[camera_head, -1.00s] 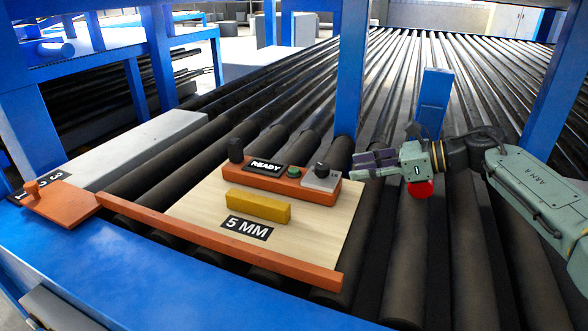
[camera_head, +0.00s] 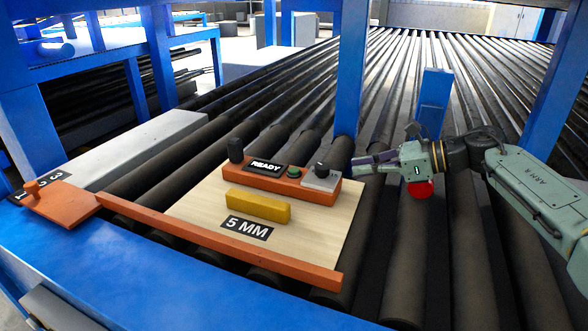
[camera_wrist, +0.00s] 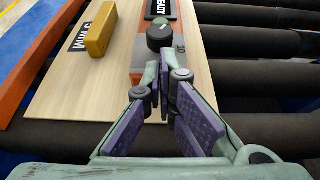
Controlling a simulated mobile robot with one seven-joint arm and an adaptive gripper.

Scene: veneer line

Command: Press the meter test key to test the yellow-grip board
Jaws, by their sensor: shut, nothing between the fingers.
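The orange meter (camera_head: 325,193) lies across the far part of a pale wooden board (camera_head: 200,213). It has a dark display reading READY (camera_head: 265,165), a green button (camera_head: 293,172), and a black knob (camera_head: 321,168) on a grey plate. The board bears a yellow grip (camera_head: 258,206) and a 5 MM label (camera_head: 247,229). My gripper (camera_head: 356,164) is shut and empty, just right of the meter.
The board rests on dark rollers (camera_head: 470,250) beside an orange rail (camera_head: 215,240). A blue post (camera_head: 350,70) stands behind the meter. A red round thing (camera_head: 421,189) shows below my wrist.

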